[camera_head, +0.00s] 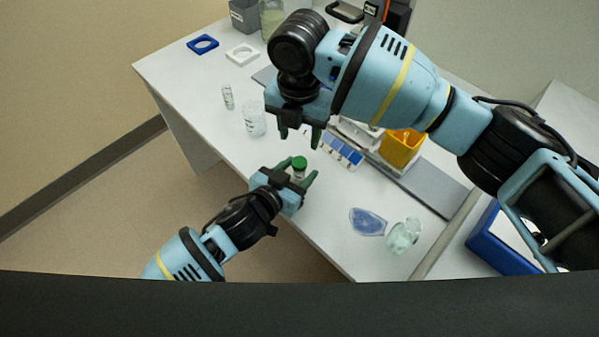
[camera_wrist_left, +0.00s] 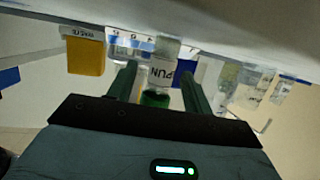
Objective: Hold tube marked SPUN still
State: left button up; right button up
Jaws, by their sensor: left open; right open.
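The tube marked SPUN (camera_head: 299,164) has a green cap and stands on the white bench near its front edge. In the left wrist view the tube (camera_wrist_left: 161,70) appears upside down, with the letters PUN readable on its label. My left gripper (camera_head: 299,173) is open, with one green finger on each side of the tube. The left wrist view also shows the tube between the fingers, and I cannot tell whether either finger touches it. My right gripper (camera_head: 300,136) is open and empty, its fingers pointing down just behind the tube in the head view.
A clear beaker (camera_head: 254,119) and a small vial (camera_head: 228,97) stand to the left. Blue-and-white cards (camera_head: 340,150) and a yellow bin (camera_head: 401,149) lie behind to the right. A blue dish (camera_head: 367,222) and a clear jar (camera_head: 404,236) are nearer the front right.

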pick_arm(q)
jog(key=shift+w+d+f, duration=0.1)
jog(key=shift+w+d, duration=0.15)
jog(key=shift+w, duration=0.1)
grip_shut()
